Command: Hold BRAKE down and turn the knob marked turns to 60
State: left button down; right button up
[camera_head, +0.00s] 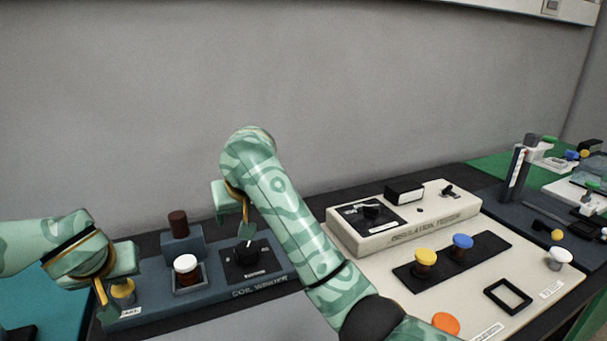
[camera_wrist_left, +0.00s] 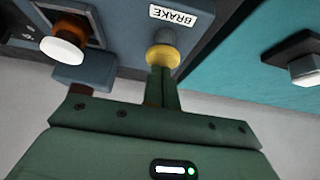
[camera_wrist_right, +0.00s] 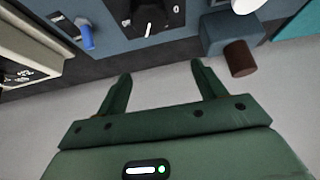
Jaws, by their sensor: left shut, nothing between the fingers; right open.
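The blue-grey COIL WINDER (camera_head: 209,304) stands at the left of the bench. Its yellow BRAKE button (camera_head: 122,290) is at the left end; the BRAKE label (camera_wrist_left: 173,17) shows in the left wrist view. My left gripper (camera_wrist_left: 163,71) is shut and empty, its tips at the yellow button (camera_wrist_left: 163,56), seemingly touching it; whether it is pressed down I cannot tell. The black turns knob (camera_head: 246,255) sits on a dark dial, partly under my right gripper (camera_head: 245,235). In the right wrist view my right gripper (camera_wrist_right: 161,70) is open, and the knob (camera_wrist_right: 150,17) lies beyond its fingertips, apart from them.
A white-topped coil (camera_head: 186,265) and a brown cylinder (camera_head: 178,223) stand on the winder between the button and knob. A cream tester box (camera_head: 405,222) and yellow and blue-topped coils (camera_head: 424,262) are to the right. My right arm crosses the middle.

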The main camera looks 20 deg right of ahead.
notch_tip(320, 180, up, 5)
jog(key=w+d+f+m, duration=0.1)
jog(key=w+d+f, duration=0.1)
jog(key=d, duration=0.7)
jog(key=w+d+f+m+t, duration=0.1)
jog(key=w+d+m, duration=0.1)
jog(key=d, duration=0.8)
jog(key=w+d+f+m+t, duration=0.1)
jog(key=d+f, duration=0.1)
jog(key=d, duration=0.8)
jog(key=shift+w+d+f+m, duration=0.1)
jog(key=shift+w+f+m, duration=0.2)
jog(key=shift+w+f, duration=0.1)
jog(key=shift+d+t, duration=0.3)
jog(key=shift+d, duration=0.45)
jog(key=shift+r, duration=0.1)
